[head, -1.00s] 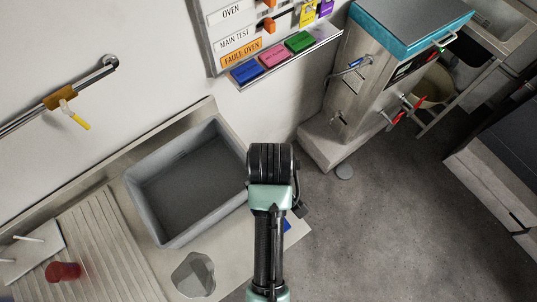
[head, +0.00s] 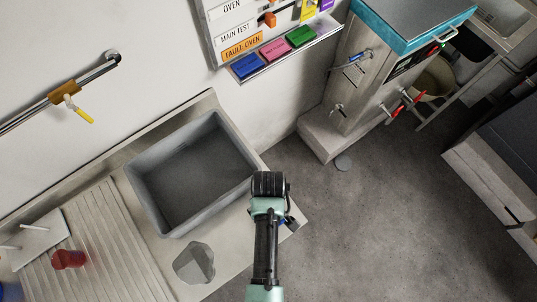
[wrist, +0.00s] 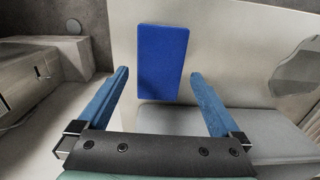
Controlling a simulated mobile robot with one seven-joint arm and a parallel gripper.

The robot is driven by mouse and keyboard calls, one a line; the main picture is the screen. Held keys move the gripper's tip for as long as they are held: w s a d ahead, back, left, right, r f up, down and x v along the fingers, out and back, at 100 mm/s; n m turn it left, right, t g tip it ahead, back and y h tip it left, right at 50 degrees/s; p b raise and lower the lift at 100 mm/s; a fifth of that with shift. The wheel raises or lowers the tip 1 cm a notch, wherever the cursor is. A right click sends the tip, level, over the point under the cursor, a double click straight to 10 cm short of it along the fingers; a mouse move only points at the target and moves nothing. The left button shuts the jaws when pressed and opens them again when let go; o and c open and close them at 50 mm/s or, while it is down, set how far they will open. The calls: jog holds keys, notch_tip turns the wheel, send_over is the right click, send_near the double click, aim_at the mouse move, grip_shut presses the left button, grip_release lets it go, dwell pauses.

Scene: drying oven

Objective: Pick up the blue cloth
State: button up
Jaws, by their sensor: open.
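The blue cloth (wrist: 162,62) is a flat blue rectangle on the pale worktop, in the upper middle of the wrist view. My gripper (wrist: 160,74) is open, with its two blue fingers wide apart and nothing between them. In the wrist view the cloth appears between and beyond the fingertips, apart from both. In the head view my arm hides most of the gripper and the cloth; only a small blue patch shows beside the arm, and I cannot tell which it belongs to.
A grey bin (head: 158,208) stands on the worktop (head: 228,262) left of my arm. A tray (head: 284,57) with blue, pink and green blocks hangs on the wall. Open floor (head: 385,230) lies to the right.

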jog(key=shift+f, duration=1.3)
jog(key=shift+c, duration=0.2)
jog(key=c, duration=1.1)
jog(key=shift+r, duration=0.1)
notch_tip(320, 180, up, 10)
